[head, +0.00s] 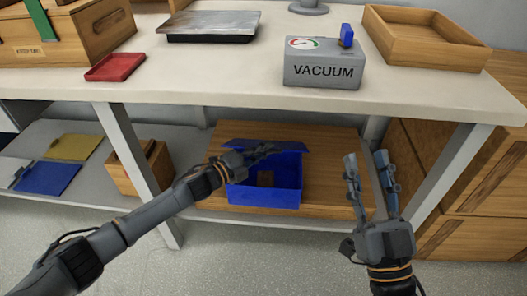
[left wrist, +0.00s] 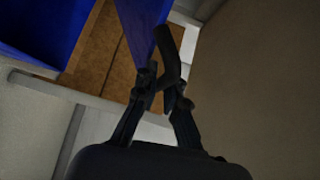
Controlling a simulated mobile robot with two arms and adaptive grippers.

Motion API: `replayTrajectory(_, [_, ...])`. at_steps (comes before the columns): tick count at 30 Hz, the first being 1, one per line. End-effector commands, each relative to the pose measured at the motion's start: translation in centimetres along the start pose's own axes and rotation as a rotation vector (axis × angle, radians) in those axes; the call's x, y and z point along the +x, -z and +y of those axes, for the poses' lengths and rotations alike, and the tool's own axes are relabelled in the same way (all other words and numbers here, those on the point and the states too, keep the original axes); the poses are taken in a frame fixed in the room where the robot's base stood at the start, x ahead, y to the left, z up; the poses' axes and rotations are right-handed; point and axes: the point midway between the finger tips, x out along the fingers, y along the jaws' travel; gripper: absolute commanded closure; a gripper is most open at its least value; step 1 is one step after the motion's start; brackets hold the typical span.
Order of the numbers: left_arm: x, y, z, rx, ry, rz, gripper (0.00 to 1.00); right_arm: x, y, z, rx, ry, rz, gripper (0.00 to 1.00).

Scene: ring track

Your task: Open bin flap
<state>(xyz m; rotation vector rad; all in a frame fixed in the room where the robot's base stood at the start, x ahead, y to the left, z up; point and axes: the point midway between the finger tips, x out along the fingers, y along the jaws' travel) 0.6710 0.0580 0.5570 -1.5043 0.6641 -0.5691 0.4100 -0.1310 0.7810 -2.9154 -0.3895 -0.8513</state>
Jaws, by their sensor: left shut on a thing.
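A blue bin (head: 265,194) stands on the wooden lower shelf under the workbench. My left gripper (head: 265,150) reaches over the bin and is shut on the flap. In the left wrist view the fingers (left wrist: 162,85) meet at the lower end of the blue flap (left wrist: 143,30); the exact grip is dark. My right gripper (head: 368,160) is open and empty, right of the bin.
The workbench top (head: 225,80) overhangs the shelf, with a vacuum box (head: 322,70), a red tray (head: 115,67) and a wooden tray (head: 425,45) on it. A white table leg (head: 138,165) stands left of the bin. Wooden drawers (head: 480,190) are at the right.

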Motion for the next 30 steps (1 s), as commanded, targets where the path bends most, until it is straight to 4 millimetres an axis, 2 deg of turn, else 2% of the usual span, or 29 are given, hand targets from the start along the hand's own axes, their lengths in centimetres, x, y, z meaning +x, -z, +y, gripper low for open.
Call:
replayTrajectory(10, [0.0, -0.2, 0.1, 0.000, -0.003, -0.005, 1.00, 0.0, -0.1, 0.0, 0.000, 0.000, -0.004, 0.60])
replayTrajectory(12, [0.0, -0.2, 0.1, -0.001, -0.004, -0.005, 0.80, 0.0, -0.1, 0.0, 0.000, 0.000, -0.004, 0.60])
replayTrajectory(14, [0.0, -0.2, 0.1, -0.001, -0.004, -0.005, 0.68, 0.0, -0.1, 0.0, 0.000, 0.000, -0.004, 0.60])
replayTrajectory(15, [0.0, -0.2, 0.1, -0.001, -0.004, -0.005, 0.66, 0.0, -0.1, 0.0, 0.000, 0.000, -0.004, 0.60])
replayTrajectory(25, [-0.2, -0.2, 0.2, 0.000, -0.004, -0.005, 0.66, 0.0, 0.0, 0.0, -0.001, 0.000, 0.000, 0.60])
replayTrajectory(30, [-2.0, -0.3, 0.2, -0.001, -0.005, -0.007, 0.66, 0.0, 0.0, 0.0, -0.001, 0.000, -0.001, 0.60])
